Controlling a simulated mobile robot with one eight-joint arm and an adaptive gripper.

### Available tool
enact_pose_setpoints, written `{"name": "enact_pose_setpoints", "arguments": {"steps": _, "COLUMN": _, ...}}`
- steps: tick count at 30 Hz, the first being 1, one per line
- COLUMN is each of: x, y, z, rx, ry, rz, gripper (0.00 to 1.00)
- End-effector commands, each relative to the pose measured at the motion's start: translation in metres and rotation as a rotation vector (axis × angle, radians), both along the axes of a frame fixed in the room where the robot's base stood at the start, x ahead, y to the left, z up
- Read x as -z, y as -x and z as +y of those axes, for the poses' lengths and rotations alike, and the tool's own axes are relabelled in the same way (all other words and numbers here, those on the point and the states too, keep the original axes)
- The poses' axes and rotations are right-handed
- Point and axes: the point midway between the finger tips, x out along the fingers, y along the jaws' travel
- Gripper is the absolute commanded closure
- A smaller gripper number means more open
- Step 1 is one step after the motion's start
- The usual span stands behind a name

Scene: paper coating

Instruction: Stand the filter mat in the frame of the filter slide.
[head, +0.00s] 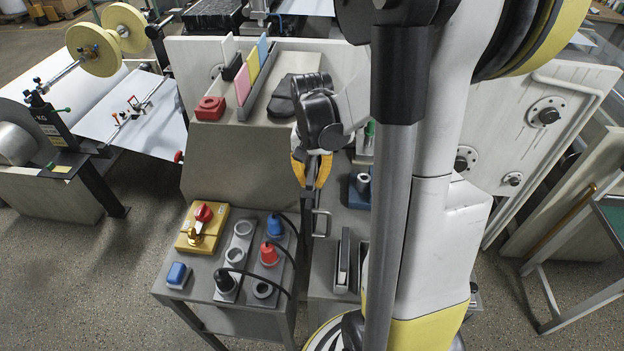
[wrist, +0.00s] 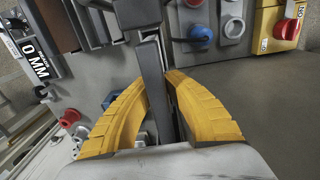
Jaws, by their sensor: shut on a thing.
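My gripper (head: 311,180) has yellow-orange fingers and hangs over the middle of the bench, pointing down. In the wrist view my gripper (wrist: 158,85) is shut on a thin dark grey piece (wrist: 154,68), seen nearly edge-on between the fingers. It looks like the filter mat, and its lower end is hard to make out. A narrow upright holder with dark and pale plates (head: 344,262) stands to the lower right of the gripper. It may be the filter slide, but I cannot tell which part is its frame. I cannot tell whether the held piece touches anything below.
A yellow box with a red rotary switch (head: 203,213) and a grey socket panel with blue, red and black plugs (head: 240,255) stand at the left. A sorter with coloured cards (head: 252,68) and a red block (head: 209,108) stand behind.

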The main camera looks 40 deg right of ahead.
Motion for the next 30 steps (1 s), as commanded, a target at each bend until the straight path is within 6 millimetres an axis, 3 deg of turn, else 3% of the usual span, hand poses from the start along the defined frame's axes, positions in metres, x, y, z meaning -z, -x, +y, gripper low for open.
{"name": "enact_pose_setpoints", "arguments": {"steps": 12, "x": 0.011, "y": 0.0, "z": 0.0, "rx": 0.0, "ry": 0.0, "rz": 0.0, "gripper": 1.0}}
{"name": "enact_pose_setpoints", "arguments": {"steps": 13, "x": 0.01, "y": 0.0, "z": 0.0, "rx": 0.0, "ry": 0.0, "rz": 0.0, "gripper": 0.79}}
{"name": "enact_pose_setpoints", "arguments": {"steps": 15, "x": 0.01, "y": 0.0, "z": 0.0, "rx": 0.0, "ry": 0.0, "rz": 0.0, "gripper": 0.66}}
{"name": "enact_pose_setpoints", "arguments": {"steps": 25, "x": 0.007, "y": 0.0, "z": 0.0, "rx": 0.0, "ry": 0.0, "rz": 0.0, "gripper": 0.66}}
{"name": "enact_pose_setpoints", "arguments": {"steps": 30, "x": -0.018, "y": 0.001, "z": 0.0, "rx": 0.0, "ry": 0.0, "rz": 0.0, "gripper": 0.66}}
